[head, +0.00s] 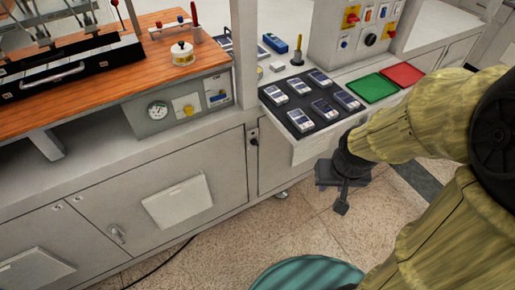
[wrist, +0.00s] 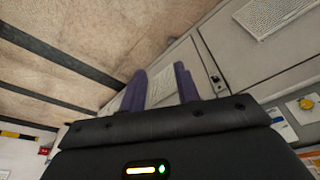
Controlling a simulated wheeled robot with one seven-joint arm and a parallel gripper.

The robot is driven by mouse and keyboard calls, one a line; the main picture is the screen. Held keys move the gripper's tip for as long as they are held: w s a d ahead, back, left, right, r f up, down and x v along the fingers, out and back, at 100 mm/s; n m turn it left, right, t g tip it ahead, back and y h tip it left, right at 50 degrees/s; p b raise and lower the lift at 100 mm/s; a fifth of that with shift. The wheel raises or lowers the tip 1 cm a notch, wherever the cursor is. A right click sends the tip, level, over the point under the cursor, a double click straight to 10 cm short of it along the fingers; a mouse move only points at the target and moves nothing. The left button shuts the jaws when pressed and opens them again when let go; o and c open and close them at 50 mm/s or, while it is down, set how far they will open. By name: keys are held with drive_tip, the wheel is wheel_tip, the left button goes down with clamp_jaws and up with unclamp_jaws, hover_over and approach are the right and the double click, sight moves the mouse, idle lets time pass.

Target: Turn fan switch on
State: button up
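No control that I can read as the fan switch stands out; the labels are too small. A grey panel (head: 150,128) on the bench front carries a round gauge (head: 157,110), a yellow knob (head: 187,107) and a small blue-and-white fitting (head: 217,98). A yellow knob also shows at the lower right of the wrist view (wrist: 306,103). An upright control box (head: 335,38) at the back right carries several coloured switches and a black dial (head: 370,39). My gripper (head: 341,207) hangs over the floor before the bench, right of the grey panel. In the wrist view its fingers (wrist: 160,85) are apart and empty.
A black tray (head: 288,118) of several handheld devices lies on the bench near my gripper, beside green (head: 372,87) and red (head: 403,74) mats. Cabinet doors (head: 165,190) line the bench front. A teal round object (head: 308,275) stands on the floor. Floor before the cabinets is mostly clear.

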sight(257, 145)
drive_tip(key=w+a+f+n+t+y+b, duration=0.3)
drive_tip(key=w+f+b, duration=0.4)
drive_tip(key=f+b, duration=0.3)
drive_tip(key=w+a+f+n+t+y+b, duration=0.3)
drive_tip(key=w+f+n+b, duration=0.4)
drive_tip(key=f+b, duration=0.4)
drive_tip(key=w+a+f+n+t+y+b, duration=0.4)
drive_tip(key=w+f+b, duration=0.4)
drive_tip(key=f+b, duration=0.2)
drive_tip(key=shift+a+f+n+t+b, duration=0.15)
drive_tip(key=shift+a+n+t+b, duration=0.1)
drive_tip(key=shift+n+t+b, duration=0.65)
drive_tip(key=shift+w+p, duration=0.1)
drive_tip(key=shift+p, duration=0.2)
drive_tip(key=b+x, duration=0.1)
drive_tip(key=x, duration=0.7)
drive_tip(key=b+x, duration=0.1)
drive_tip(key=x, duration=0.8)
drive_tip(key=shift+w, duration=0.25)
drive_tip(key=shift+r, duration=0.25)
clamp_jaws()
